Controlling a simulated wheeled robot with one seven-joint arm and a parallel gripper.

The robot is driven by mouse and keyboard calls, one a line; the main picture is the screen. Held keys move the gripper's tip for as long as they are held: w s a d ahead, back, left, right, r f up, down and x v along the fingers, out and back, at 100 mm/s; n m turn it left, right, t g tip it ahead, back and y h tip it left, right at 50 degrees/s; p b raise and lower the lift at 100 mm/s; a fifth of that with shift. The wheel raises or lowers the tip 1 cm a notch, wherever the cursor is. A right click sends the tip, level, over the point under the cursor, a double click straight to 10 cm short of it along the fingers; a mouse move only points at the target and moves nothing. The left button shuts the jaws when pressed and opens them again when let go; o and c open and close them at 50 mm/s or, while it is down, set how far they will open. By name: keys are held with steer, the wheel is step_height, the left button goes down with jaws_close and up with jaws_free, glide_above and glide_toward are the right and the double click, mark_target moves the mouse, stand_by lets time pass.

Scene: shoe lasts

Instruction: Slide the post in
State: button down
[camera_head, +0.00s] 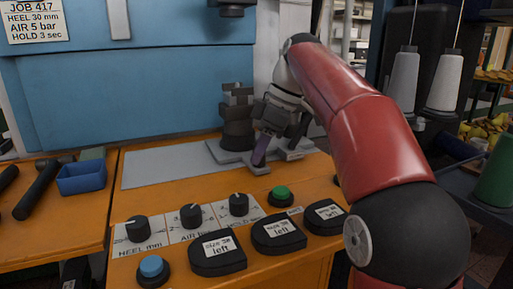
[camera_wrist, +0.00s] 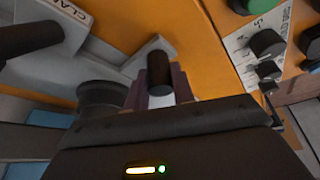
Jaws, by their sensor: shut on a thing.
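My gripper (camera_head: 260,158) points down at the right side of the machine bed, with its purple fingers closed. In the wrist view my gripper (camera_wrist: 160,92) has its fingers on either side of a short dark round post (camera_wrist: 160,70), shut on it. The post stands by a pale grey angled block (camera_wrist: 143,57) on the orange table. In the head view the fingers and wrist hide the post. A dark stepped column (camera_head: 237,120) stands just left of my gripper, and its round base (camera_wrist: 103,94) shows in the wrist view.
A labelled clamp plate (camera_wrist: 72,22) with a dark bar (camera_wrist: 28,37) lies near the post. Grey blocks (camera_head: 291,154) flank my gripper. A blue bin (camera_head: 82,178) stands left.

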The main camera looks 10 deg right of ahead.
steer(key=c, duration=1.2)
jaws_free()
steer(key=shift+w+d, duration=0.1)
steer(key=shift+d, duration=0.15)
steer(key=p+v, duration=0.2)
steer(key=v, duration=0.6)
steer(key=shift+p, duration=0.3)
steer(key=shift+f, duration=0.1)
